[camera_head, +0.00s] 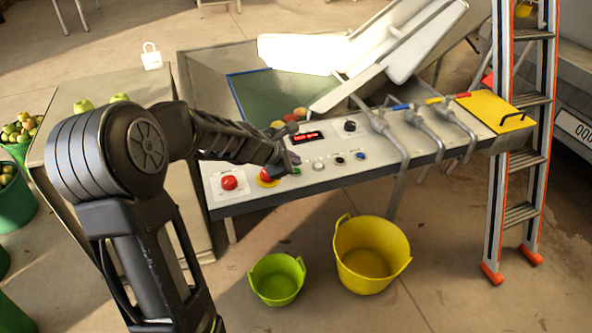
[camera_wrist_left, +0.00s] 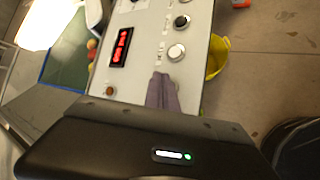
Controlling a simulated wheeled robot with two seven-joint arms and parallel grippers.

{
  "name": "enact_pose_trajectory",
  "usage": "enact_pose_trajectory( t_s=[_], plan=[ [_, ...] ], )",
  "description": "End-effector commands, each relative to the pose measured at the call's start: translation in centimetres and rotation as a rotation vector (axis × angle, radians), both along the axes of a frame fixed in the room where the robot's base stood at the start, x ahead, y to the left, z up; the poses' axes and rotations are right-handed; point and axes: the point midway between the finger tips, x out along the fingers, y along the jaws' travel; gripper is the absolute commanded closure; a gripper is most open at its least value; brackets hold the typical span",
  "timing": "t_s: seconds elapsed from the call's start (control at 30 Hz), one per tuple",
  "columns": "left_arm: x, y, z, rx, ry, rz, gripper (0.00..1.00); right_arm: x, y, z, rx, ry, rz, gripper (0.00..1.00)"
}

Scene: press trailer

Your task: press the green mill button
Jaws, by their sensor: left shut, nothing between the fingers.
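The green mill button (camera_head: 297,171) shows as a small green spot on the front of the grey control panel (camera_head: 325,177) in the head view, right beside my left gripper's tip. My left gripper (camera_head: 287,163) is shut and empty, its fingers over the panel between the red-and-yellow emergency stop (camera_head: 268,179) and the silver button (camera_head: 318,165). In the left wrist view the shut fingers (camera_wrist_left: 163,92) point at the panel face and the green button is hidden. Whether they touch it I cannot tell. My right gripper is not in view.
A red button (camera_head: 229,183) sits at the panel's left end. A red display (camera_head: 307,137) is behind the button row. Pipe-like taps (camera_head: 385,125) stand on the right. A yellow tub (camera_head: 370,250) and a green tub (camera_head: 277,281) are on the floor below. A ladder (camera_head: 520,150) stands at right.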

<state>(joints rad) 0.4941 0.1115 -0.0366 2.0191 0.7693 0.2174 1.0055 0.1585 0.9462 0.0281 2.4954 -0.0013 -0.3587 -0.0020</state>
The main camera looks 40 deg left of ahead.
Motion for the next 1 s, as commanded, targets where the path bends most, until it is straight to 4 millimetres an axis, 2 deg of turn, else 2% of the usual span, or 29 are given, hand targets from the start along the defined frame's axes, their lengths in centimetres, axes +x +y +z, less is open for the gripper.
enact_pose_trajectory(
  t_s=[0.33,1.0],
  plan=[
    [0.0,0.0,-0.9,0.0,0.0,0.0,1.0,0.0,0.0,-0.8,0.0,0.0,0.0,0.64],
    [0.0,0.0,-1.2,0.0,0.0,0.0,1.0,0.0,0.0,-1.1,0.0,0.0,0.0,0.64]
  ],
)
